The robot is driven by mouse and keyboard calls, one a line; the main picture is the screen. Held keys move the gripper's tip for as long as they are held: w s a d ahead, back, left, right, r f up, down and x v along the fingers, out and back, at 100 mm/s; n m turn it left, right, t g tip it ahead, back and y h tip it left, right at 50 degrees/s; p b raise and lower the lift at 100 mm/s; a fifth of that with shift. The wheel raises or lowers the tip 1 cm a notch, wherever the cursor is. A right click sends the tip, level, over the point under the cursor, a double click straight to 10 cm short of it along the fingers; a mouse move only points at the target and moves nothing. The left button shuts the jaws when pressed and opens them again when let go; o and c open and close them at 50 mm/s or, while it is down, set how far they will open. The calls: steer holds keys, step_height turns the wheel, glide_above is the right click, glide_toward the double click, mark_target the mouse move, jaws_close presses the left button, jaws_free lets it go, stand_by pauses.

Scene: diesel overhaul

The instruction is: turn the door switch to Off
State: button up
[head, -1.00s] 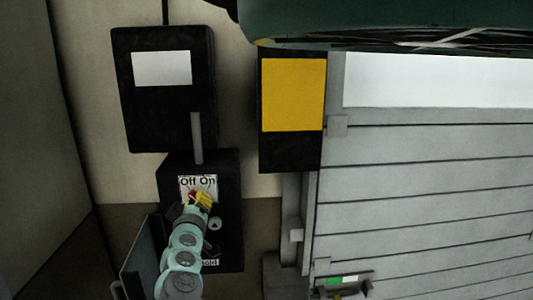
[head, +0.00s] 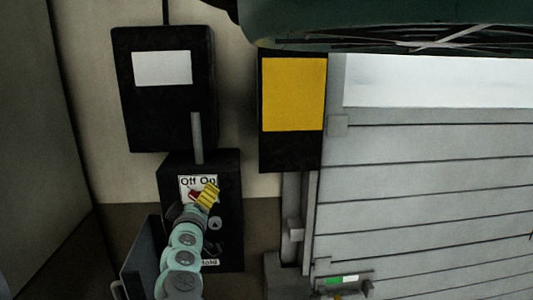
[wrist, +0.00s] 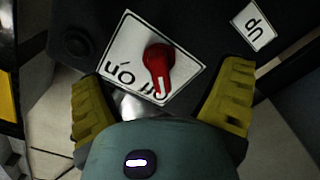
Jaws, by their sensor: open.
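The door switch is a red knob (wrist: 158,62) on a white label (wrist: 130,55) marked Off and On, which appears upside down in the wrist view. The knob's white-marked end lies over the label beside the word Off. In the head view the red knob (head: 194,196) shows just left of my gripper (head: 209,193), partly covered by it. My gripper (wrist: 163,75) is open, with one yellow finger on each side of the knob. Neither finger visibly touches it in the wrist view.
The switch sits on a black box (head: 230,240). A second black box (head: 165,110) with a pale panel is above it. A yellow-faced black box (head: 293,95) and a grey slatted door (head: 430,190) are to the right.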

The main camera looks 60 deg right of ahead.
stand_by(0.4)
steer(key=v, duration=0.7)
steer(key=shift+s, duration=0.15)
